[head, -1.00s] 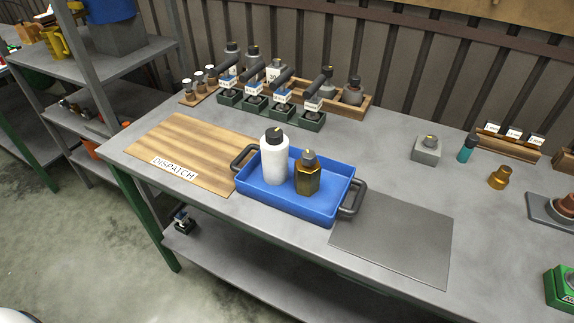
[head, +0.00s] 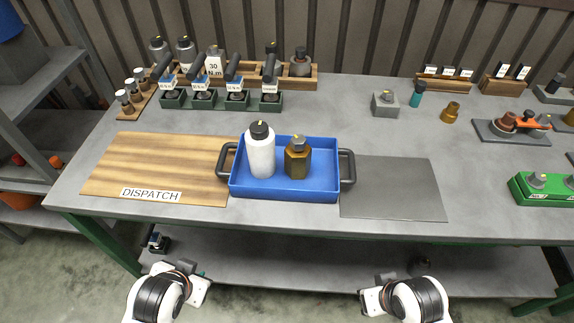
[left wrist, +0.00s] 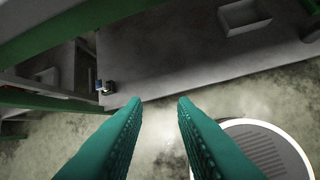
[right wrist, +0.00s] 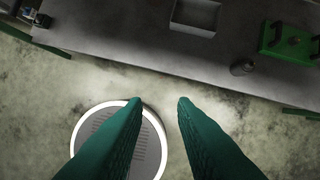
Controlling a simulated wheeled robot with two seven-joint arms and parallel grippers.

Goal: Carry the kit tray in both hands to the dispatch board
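The blue kit tray (head: 285,196) sits on the grey bench, with a black handle at each end. A white bottle with a black cap (head: 261,156) and an amber bottle with a grey cap (head: 297,160) stand upright in it. The wooden dispatch board (head: 160,165), labelled DISPATCH, lies just left of the tray, whose left handle is at the board's right edge. My left gripper (left wrist: 160,100) and right gripper (right wrist: 160,100) are open and empty, green fingers apart. Both arms are low in front of the bench, away from the tray.
A grey mat (head: 392,188) lies right of the tray. Torque tools in green holders (head: 220,100) and a wooden rack stand at the back left. A grey block (head: 385,104), a teal bottle (head: 416,95) and a brass part (head: 450,112) stand at the back right. A green case (head: 545,190) is far right.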

